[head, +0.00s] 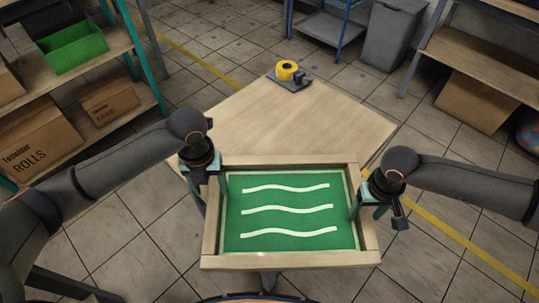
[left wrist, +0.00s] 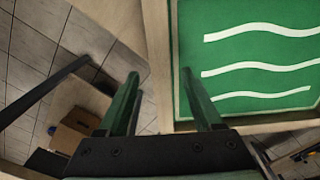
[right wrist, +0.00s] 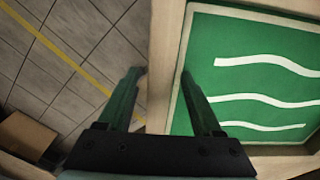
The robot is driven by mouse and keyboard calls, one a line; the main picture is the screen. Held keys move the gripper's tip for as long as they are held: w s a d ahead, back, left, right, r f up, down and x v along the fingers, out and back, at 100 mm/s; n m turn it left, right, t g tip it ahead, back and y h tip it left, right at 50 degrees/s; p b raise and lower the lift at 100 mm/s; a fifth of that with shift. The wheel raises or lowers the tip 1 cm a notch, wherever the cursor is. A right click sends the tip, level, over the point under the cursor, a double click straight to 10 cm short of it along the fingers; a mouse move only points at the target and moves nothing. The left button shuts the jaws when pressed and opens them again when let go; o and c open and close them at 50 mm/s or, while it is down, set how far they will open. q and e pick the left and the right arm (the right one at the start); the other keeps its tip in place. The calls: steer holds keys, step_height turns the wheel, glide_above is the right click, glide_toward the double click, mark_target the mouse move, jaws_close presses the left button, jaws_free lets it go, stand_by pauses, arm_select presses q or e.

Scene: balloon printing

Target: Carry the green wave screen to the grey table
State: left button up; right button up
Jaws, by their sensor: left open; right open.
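The green wave screen (head: 287,246) is a wooden frame around a green sheet with three white wavy lines. It lies at the near edge of a wooden table (head: 270,125). My left gripper (head: 207,186) is open, its fingers on either side of the screen's left rail, which also shows in the left wrist view (left wrist: 155,40). My right gripper (head: 367,203) is open, its fingers on either side of the right rail, also seen in the right wrist view (right wrist: 165,35). I cannot tell whether the fingers touch the rails. I cannot make out a grey table.
A yellow roll on a dark holder (head: 287,75) stands at the table's far corner. Shelves with a green bin (head: 73,46) and cardboard boxes (head: 40,140) stand at left. Another shelf (head: 480,60) is at right, and a grey bin (head: 392,35) at the back. Tiled floor lies between.

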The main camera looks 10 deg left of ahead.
steer(key=shift+r, duration=0.15)
arm_select(q)
step_height(320, 180, up, 8)
arm_select(e)
step_height(320, 180, up, 12)
stand_by(0.4)
arm_select(q)
steer(key=shift+s, duration=0.1)
stand_by(0.4)
